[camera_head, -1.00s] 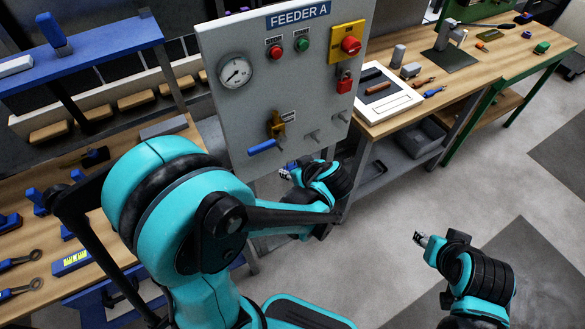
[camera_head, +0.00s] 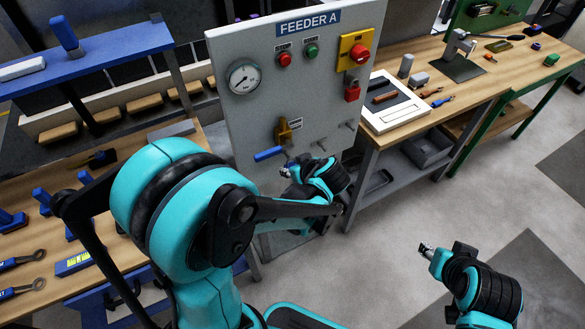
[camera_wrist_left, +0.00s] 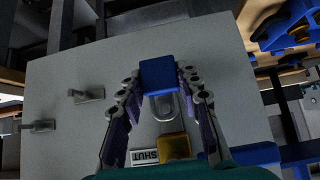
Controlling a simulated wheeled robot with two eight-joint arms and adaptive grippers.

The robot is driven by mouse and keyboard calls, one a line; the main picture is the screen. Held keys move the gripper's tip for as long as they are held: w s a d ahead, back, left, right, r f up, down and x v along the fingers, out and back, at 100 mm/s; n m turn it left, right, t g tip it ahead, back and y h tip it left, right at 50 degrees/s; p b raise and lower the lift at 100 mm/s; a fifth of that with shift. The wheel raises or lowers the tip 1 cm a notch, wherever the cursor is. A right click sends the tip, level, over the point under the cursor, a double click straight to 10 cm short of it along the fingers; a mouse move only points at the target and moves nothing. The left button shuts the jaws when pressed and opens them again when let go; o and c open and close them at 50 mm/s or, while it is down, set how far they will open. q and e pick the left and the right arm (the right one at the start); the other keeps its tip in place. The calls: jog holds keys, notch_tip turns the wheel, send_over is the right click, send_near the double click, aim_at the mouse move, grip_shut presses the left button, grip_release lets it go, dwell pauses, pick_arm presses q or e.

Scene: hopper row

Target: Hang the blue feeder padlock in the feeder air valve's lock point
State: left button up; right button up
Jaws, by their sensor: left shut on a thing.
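The blue padlock (camera_wrist_left: 159,75) is between the fingers of my left gripper (camera_wrist_left: 158,88) in the left wrist view, its silver shackle (camera_wrist_left: 165,107) pointing at the valve. The left gripper (camera_head: 286,171) is shut on it, in front of the panel, just below the valve in the head view. The feeder air valve has a yellow lock part (camera_head: 283,130) and a blue handle (camera_head: 268,154). The yellow part (camera_wrist_left: 174,147) also shows in the left wrist view, beside a SHUT label, apart from the shackle. My right gripper (camera_head: 426,250) is over the floor; its jaw opening is unclear.
The FEEDER A panel (camera_head: 255,115) carries a gauge (camera_head: 243,77), buttons, a red padlock (camera_head: 352,92) under a yellow switch, and several protruding metal pegs. Workbenches with tools stand at left and right. The floor at lower right is clear.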

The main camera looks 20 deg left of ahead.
pick_arm(q)
jog(key=shift+w+a, duration=0.1)
dwell(0.5)
jog(key=shift+w+a, duration=0.85)
jog(key=shift+a, duration=0.25)
jog(key=shift+b, duration=0.3)
jog(key=shift+f+b, duration=0.35)
jog(key=shift+f, duration=0.05)
jog(key=o, duration=1.2)
jog(key=shift+o, duration=0.2)
